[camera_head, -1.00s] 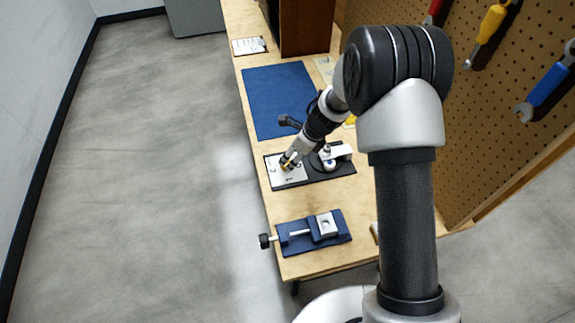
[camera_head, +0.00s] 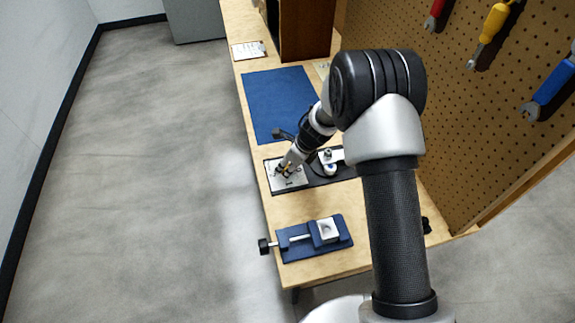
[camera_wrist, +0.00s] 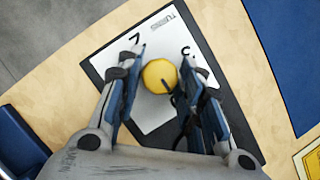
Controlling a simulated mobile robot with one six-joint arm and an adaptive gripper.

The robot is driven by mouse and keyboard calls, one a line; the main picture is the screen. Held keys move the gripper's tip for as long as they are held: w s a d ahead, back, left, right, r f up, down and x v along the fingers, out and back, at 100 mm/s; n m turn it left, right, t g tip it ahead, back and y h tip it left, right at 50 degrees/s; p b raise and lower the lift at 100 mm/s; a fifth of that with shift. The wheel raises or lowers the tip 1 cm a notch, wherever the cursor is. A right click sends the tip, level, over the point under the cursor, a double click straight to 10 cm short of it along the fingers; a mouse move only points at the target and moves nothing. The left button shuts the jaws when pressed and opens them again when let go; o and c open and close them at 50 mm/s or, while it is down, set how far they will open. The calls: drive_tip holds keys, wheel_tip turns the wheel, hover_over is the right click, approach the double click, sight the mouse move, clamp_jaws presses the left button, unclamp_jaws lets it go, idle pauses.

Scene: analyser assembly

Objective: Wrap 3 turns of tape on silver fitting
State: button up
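My gripper (camera_wrist: 162,60) points down over a white card (camera_wrist: 110,60) marked "TURNS" with numerals. Its two fingers are apart, one on each side of a round yellow knob-like part (camera_wrist: 158,74) with a short dark mark. I see no clear contact with it. In the head view my gripper (camera_head: 284,170) is over the same card (camera_head: 291,181), fingers spread. To its right, a small white device (camera_head: 329,160) stands on a dark base. I cannot tell whether it carries the silver fitting, and no tape is clearly recognisable.
A blue vise-like fixture (camera_head: 296,249) with a pale block (camera_head: 327,231) is on the near bench. A blue mat (camera_head: 277,98) lies beyond the card. A pegboard (camera_head: 455,140) with hanging tools stands at the right. The grey floor (camera_head: 150,190) at the left is clear.

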drive_tip(key=c, duration=0.6)
